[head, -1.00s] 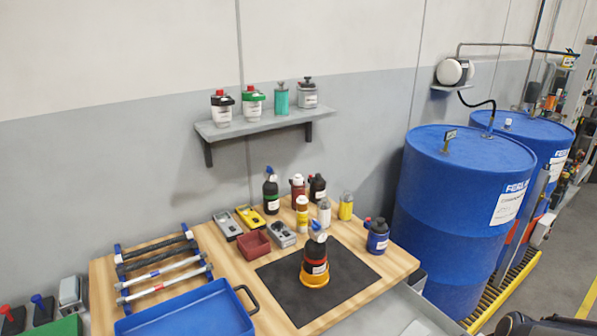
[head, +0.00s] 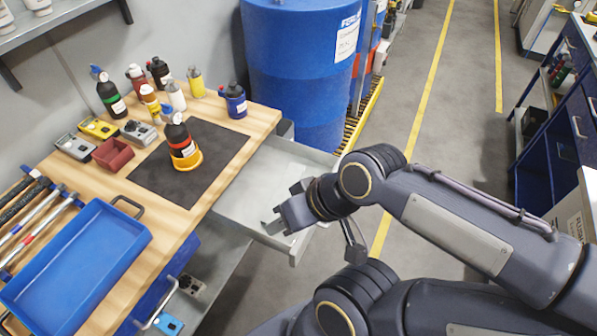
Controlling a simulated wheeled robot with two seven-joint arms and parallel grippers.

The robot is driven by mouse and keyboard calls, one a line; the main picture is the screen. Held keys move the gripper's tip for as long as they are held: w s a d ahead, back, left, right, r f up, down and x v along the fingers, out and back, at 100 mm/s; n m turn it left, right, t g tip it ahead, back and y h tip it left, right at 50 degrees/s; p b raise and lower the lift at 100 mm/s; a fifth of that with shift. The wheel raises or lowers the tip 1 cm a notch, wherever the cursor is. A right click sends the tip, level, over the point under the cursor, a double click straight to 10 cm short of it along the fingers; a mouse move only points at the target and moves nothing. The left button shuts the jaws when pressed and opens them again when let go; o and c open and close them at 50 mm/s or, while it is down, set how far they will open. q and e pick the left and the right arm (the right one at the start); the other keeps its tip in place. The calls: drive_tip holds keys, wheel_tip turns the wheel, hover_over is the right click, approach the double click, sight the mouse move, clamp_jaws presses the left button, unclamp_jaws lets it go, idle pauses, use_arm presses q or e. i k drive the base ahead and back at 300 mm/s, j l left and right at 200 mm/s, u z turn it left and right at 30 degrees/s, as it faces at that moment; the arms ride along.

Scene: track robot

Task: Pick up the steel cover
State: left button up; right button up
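I cannot make out a steel cover for certain in the head view. A grey metal drawer (head: 262,180) stands pulled out at the right side of the workbench, with a faint pale shape (head: 297,170) lying in it that I cannot identify. My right gripper (head: 280,208) is over the drawer's near front corner, its fingers apart and nothing visible between them. The gripper and wrist hide part of the drawer's front. My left gripper is not in view.
The wooden bench holds a blue tray (head: 88,232), a dark mat (head: 150,180) with a black bottle (head: 178,135) in an orange base, a red bin (head: 115,153) and several bottles. A blue drum (head: 300,70) stands behind the drawer. The floor (head: 445,130) to the right is clear.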

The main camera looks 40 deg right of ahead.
sight(294, 173)
drive_tip(key=z, duration=1.7)
drive_tip(key=i+u, duration=0.1)
drive_tip(key=u, duration=0.35)
drive_tip(key=l+u, duration=0.15)
drive_tip(key=u, duration=0.25)
drive_tip(key=i+l+u, duration=0.1)
drive_tip(key=u, duration=0.35)
drive_tip(key=l+u, duration=0.15)
drive_tip(key=u, duration=0.25)
